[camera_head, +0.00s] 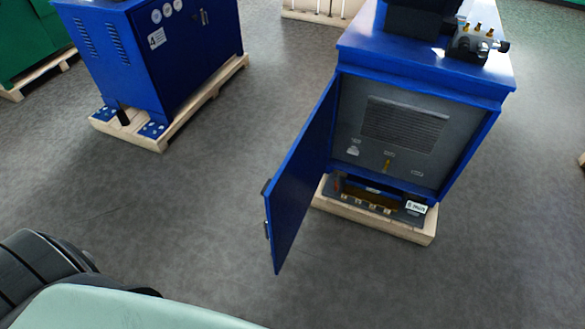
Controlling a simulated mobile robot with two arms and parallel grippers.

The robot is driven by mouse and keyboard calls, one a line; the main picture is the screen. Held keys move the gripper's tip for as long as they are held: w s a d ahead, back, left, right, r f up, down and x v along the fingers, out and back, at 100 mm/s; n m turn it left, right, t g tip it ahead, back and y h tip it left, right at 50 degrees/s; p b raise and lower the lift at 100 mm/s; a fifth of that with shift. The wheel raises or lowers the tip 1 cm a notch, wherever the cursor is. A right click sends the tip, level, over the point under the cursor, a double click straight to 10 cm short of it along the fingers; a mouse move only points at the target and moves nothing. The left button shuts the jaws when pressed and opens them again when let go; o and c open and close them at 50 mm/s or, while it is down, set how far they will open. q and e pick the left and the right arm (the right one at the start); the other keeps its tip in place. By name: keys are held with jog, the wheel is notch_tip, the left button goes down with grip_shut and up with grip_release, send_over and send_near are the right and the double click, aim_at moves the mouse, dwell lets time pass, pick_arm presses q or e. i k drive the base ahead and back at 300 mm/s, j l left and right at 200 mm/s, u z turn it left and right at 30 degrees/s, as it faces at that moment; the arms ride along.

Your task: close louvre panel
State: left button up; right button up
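A blue machine (430,60) stands on a wooden pallet on the right. Its blue door panel (300,185) hangs open, hinged at the machine's left front edge and swung out toward me. The open front shows a grey inner panel (395,130) with a dark slatted louvre grille (404,122). No gripper of mine is in view; only dark and pale green parts of my own body show at the lower left.
A second blue machine (150,50) with side vents and gauges stands on a pallet at the upper left. A green machine (28,40) is at the far left edge. Grey floor (215,185) is clear between the machines and in front of the open door.

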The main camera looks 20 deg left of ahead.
aim_at(288, 199)
jog(key=i+j+z, duration=0.25)
jog(key=j, duration=0.7)
jog(key=j+z, duration=0.2)
jog(key=j, duration=0.8)
jog(key=k+j, duration=0.25)
jog(key=k, duration=0.3)
